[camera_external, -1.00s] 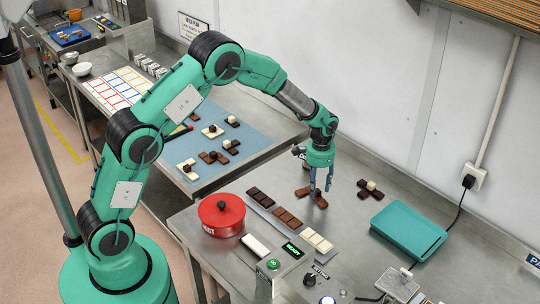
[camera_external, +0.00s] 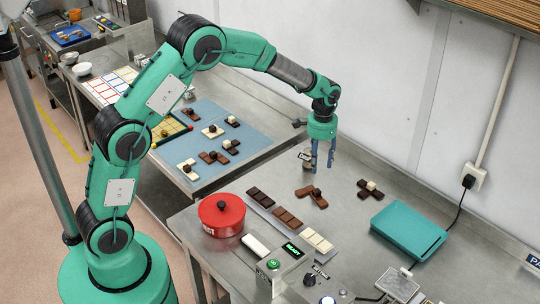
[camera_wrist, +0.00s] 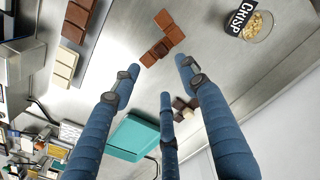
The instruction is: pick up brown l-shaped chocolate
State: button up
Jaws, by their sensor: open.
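The brown L-shaped chocolate (camera_external: 309,196) lies on the steel table, below and slightly left of my gripper. A small dark piece appears to sit on it. The chocolate also shows in the wrist view (camera_wrist: 173,31), at the top centre, beyond the fingertips. My gripper (camera_external: 323,166) points down, with its blue fingers apart and empty, raised clear above the table. In the wrist view the spread fingers (camera_wrist: 158,72) have nothing between them.
A darker chocolate with a white piece (camera_external: 370,189) lies to the right, left of a teal box (camera_external: 409,230). Chocolate bars (camera_external: 287,217) and a red pot (camera_external: 221,215) stand left. A bowl labelled CRISP (camera_wrist: 262,25) is near. Bare steel surrounds the L-shaped chocolate.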

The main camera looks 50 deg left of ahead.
jog(key=shift+o, duration=0.3)
jog(key=o, duration=0.4)
jog(key=n+p, duration=0.1)
jog(key=n, duration=0.5)
jog(key=w+a+n+p, duration=0.1)
jog(key=n, duration=0.5)
jog(key=f+n+p, duration=0.1)
jog(key=n, duration=0.4)
jog(key=shift+w+a+n, duration=0.15)
jog(key=shift+n, duration=0.25)
jog(key=shift+f, duration=4.25)
